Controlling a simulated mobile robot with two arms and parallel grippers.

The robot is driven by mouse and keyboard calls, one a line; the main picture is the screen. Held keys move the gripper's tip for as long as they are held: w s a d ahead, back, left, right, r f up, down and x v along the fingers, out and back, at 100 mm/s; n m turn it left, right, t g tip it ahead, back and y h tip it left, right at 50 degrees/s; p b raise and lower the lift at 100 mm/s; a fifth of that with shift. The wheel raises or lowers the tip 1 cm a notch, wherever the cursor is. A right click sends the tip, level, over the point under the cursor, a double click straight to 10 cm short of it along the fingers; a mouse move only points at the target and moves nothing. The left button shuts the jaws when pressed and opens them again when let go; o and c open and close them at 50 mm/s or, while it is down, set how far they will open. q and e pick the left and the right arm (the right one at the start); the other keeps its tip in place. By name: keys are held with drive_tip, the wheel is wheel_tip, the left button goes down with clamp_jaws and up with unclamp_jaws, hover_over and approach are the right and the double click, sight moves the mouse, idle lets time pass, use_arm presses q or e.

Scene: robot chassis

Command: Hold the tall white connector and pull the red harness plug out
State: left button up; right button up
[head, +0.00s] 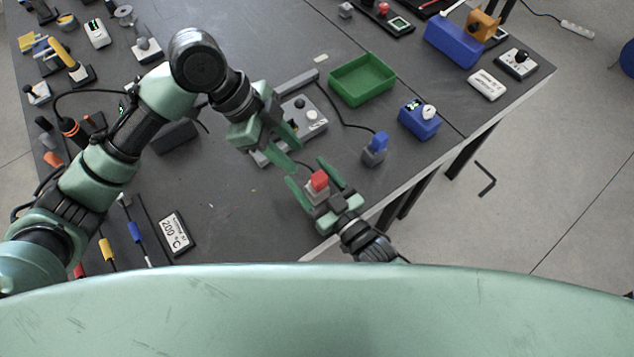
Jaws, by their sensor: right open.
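The red harness plug (319,179) sits on top of a pale grey-white connector (314,190) near the table's front edge. My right gripper (314,173) comes from below and is open, with one finger on each side of the connector; I cannot tell whether they touch it. My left gripper (295,158) is at the upper left of the plug, apart from it. Its two fingers are spread and nothing shows between them. The lower part of the connector is partly hidden by the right gripper.
A grey connector with a blue plug (377,145) stands to the right, with a black cable. A grey box with a knob (302,115) lies behind my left gripper. A green tray (362,80) and a blue device (419,120) stand further back. The table edge is close on the right.

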clamp_jaws()
use_arm(q)
drive_tip(key=shift+o, duration=1.4)
drive_tip(key=n+y, duration=0.3)
drive_tip(key=n, duration=0.2)
hover_over(317, 173)
drive_tip(key=shift+s+a+f, duration=0.15)
drive_tip(key=shift+s+f, duration=0.1)
drive_tip(key=shift+f, duration=0.05)
drive_tip(key=shift+d+f+n+y, duration=0.15)
drive_tip(key=shift+n+y, duration=0.25)
drive_tip(key=shift+n, duration=0.1)
drive_tip(key=shift+d+f+n+y, duration=0.15)
drive_tip(key=shift+n+y, duration=0.25)
drive_tip(key=shift+n, duration=0.1)
drive_tip(key=shift+w+a+f+n+t+y, duration=0.15)
drive_tip(key=shift+n+t+y, duration=0.15)
drive_tip(key=shift+n, duration=0.2)
drive_tip(key=shift+w+f+n+t+y, duration=0.1)
drive_tip(key=shift+f+n+t+y, duration=0.15)
drive_tip(key=shift+n, duration=0.25)
drive_tip(key=shift+r, duration=0.1)
drive_tip(key=shift+f, duration=4.5)
